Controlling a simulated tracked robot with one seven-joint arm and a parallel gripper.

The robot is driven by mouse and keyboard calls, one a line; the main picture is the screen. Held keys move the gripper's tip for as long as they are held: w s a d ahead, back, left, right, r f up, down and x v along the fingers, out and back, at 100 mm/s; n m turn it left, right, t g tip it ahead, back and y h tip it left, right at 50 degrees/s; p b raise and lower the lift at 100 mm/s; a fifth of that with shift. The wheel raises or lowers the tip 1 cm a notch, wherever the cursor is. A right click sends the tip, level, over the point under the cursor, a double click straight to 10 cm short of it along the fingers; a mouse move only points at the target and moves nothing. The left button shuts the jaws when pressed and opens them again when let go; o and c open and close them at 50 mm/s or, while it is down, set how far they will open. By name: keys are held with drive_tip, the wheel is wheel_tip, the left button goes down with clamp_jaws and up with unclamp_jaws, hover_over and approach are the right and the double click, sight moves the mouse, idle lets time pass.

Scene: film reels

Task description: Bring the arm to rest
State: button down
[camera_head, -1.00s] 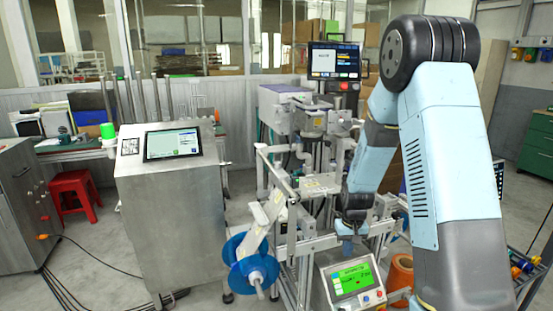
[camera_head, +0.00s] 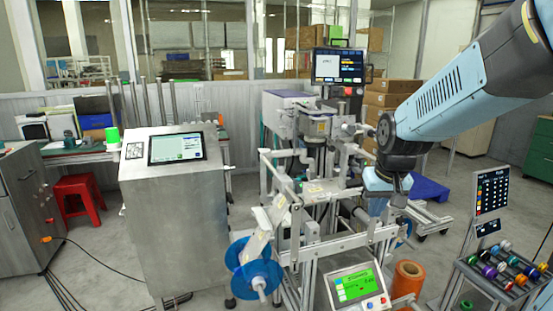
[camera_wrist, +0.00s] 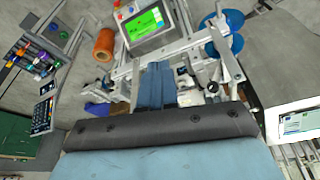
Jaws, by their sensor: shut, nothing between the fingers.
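My arm comes in from the upper right in the head view, light blue with dark joints. My gripper (camera_head: 400,196) hangs at its end, in front of the frame machine's right side, small and partly merged with the machine behind it. It holds nothing that I can see. In the wrist view my gripper (camera_wrist: 155,88) shows as shut blue fingers beyond a dark band and a broad blue part of my own arm. The frame machine (camera_head: 330,243) stands below and behind it. Whether my gripper touches the machine cannot be told; it looks apart.
A blue reel (camera_head: 258,278) sits on the machine's left front. A green-screened scale (camera_head: 355,287) and an orange roll (camera_head: 407,281) are at the front. A rack of coloured spools (camera_head: 497,268) stands right. A steel cabinet (camera_head: 172,230) stands left. Some floor is clear at right.

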drive_tip(key=s+r+t, duration=0.1)
drive_tip(key=s+r, duration=0.3)
drive_tip(key=s, duration=0.3)
drive_tip(key=s+r+t, duration=0.1)
drive_tip(key=s+r, duration=0.2)
drive_tip(key=s, duration=0.5)
drive_tip(key=shift+r, duration=0.4)
drive_tip(key=shift+s, duration=0.1)
